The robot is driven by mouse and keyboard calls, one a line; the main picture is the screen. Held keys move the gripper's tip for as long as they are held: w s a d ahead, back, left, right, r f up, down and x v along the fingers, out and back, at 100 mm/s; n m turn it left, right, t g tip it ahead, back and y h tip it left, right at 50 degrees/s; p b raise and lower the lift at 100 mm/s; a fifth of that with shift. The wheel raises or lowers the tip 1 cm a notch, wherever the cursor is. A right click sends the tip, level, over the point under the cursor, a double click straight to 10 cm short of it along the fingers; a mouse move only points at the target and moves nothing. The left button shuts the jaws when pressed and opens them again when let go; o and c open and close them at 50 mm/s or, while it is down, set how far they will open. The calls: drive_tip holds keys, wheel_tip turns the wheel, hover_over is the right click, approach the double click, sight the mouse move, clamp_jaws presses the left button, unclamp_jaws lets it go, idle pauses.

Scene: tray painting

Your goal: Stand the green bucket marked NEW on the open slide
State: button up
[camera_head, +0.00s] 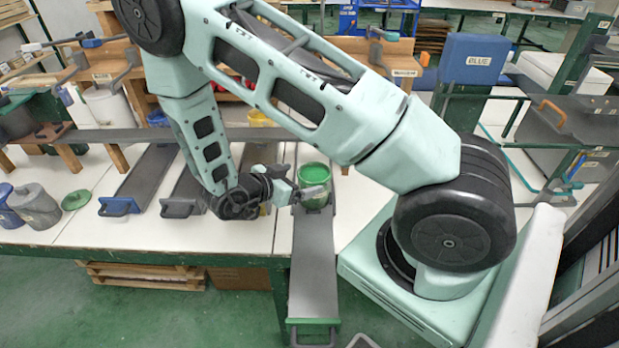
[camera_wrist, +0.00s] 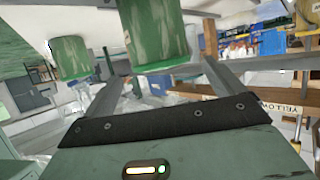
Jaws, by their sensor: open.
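A green bucket (camera_head: 314,174) with green inside stands upright near the far end of the open slide (camera_head: 315,260). This grey slide has a green handle and juts past the table's front edge. I cannot tell whether the bucket rests on the slide or just behind it. My gripper (camera_head: 313,191) is open, low, at the near left side of the bucket. In the wrist view, one green bucket (camera_wrist: 152,32) shows beyond and between the open fingers (camera_wrist: 160,75). A second green bucket (camera_wrist: 68,57) shows to the left. No NEW mark is readable.
Two shut-in slides, one with a blue handle (camera_head: 118,207) and one beside it (camera_head: 180,207), lie to the left. A blue BLUE box (camera_head: 478,60) stands at right. My arm hides much of the middle.

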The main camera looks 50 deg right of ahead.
drive_tip(key=w+a+r+n+t+y, duration=0.2)
drive_tip(key=w+a+y, duration=0.1)
drive_tip(key=a, duration=0.4)
drive_tip(key=w+a+r+n+t+y, duration=0.2)
drive_tip(key=w+a+n+t+y, duration=0.15)
drive_tip(key=a, duration=0.35)
drive_tip(key=w+a+r+n+t+y, duration=0.2)
drive_tip(key=a+y, duration=0.1)
drive_tip(key=a, duration=0.4)
drive_tip(key=s+a+r+n+y, duration=0.2)
drive_tip(key=a+r+n+y, duration=0.1)
drive_tip(key=a, duration=0.2)
drive_tip(key=s+a+r+n+y, duration=0.3)
drive_tip(key=a, duration=0.2)
drive_tip(key=s+a+r+n+g+y, duration=0.1)
drive_tip(key=s+r+n+g, duration=0.15)
drive_tip(key=s+n, duration=0.35)
drive_tip(key=s+a+r+n+g, duration=0.1)
drive_tip(key=s+r+n+g, duration=0.15)
drive_tip(key=s, duration=0.65)
drive_tip(key=s+d+n+g+h, duration=0.1)
drive_tip(key=s+d+n+h, duration=0.1)
drive_tip(key=s+d+n, duration=0.2)
drive_tip(key=shift+s+d+r+g, duration=0.35)
drive_tip(key=shift+s+d+r, duration=0.05)
drive_tip(key=shift+s+d, duration=0.45)
drive_tip(key=shift+h, duration=0.25)
